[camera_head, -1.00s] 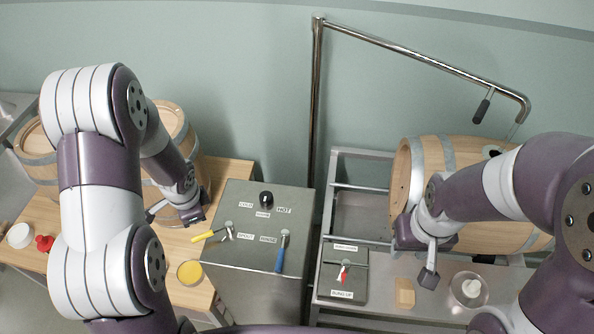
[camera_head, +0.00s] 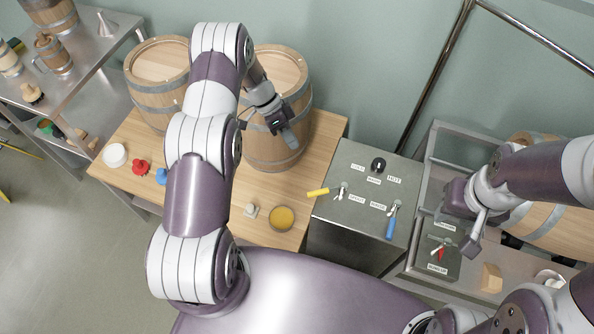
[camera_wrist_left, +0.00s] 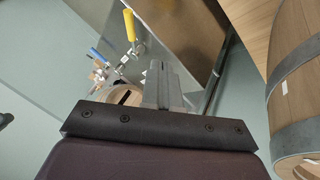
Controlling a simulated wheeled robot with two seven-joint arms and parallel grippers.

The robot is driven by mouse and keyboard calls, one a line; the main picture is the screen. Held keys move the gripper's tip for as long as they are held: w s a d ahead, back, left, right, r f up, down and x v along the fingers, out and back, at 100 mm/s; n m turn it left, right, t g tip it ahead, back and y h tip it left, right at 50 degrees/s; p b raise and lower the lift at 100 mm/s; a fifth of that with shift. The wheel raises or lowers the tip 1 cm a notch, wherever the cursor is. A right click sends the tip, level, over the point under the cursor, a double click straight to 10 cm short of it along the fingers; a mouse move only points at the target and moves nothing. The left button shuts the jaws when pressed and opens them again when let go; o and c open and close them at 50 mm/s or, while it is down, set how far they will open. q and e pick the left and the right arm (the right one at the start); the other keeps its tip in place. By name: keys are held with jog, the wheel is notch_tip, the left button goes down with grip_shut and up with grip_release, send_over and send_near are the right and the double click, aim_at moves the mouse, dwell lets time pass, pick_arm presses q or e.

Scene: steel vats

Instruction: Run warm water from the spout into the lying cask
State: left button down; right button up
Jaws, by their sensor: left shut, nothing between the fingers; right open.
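The lying cask (camera_head: 545,228) is at the right edge in the head view, partly hidden by my right arm. The spout's upright steel pipe (camera_head: 438,72) rises beside it; its outlet is out of view. The grey control box (camera_head: 350,222) carries a black temperature knob (camera_head: 378,164), a yellow lever (camera_head: 318,192) pointing left and a blue lever (camera_head: 391,228). The knob's setting is unclear. My left gripper (camera_head: 291,139) is shut and empty, before an upright barrel and apart from the yellow lever. My right gripper (camera_head: 450,212) is open, left of the lying cask.
Two upright barrels (camera_head: 158,88) stand on the wooden table (camera_head: 325,128). A yellow-filled dish (camera_head: 281,218), a red object (camera_head: 141,167) and a white dish (camera_head: 115,155) are nearer. A red switch (camera_head: 438,250) and a tan block (camera_head: 490,278) are by the right stand.

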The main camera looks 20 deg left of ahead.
notch_tip(320, 180, down, 8)
jog(key=d+r+b, duration=0.1)
jog(key=d+b, duration=0.1)
jog(key=b, duration=0.5)
pick_arm(q)
jog(key=s+d+f+p, duration=0.5)
jog(key=d+f, duration=0.3)
jog(key=d, duration=0.1)
jog(key=shift+f, duration=0.4)
pick_arm(e)
jog(key=r, duration=0.5)
jog(key=shift+a, duration=0.25)
jog(key=shift+d+f, duration=0.1)
pick_arm(q)
jog(key=shift+s, duration=0.1)
pick_arm(e)
jog(key=shift+f, duration=0.1)
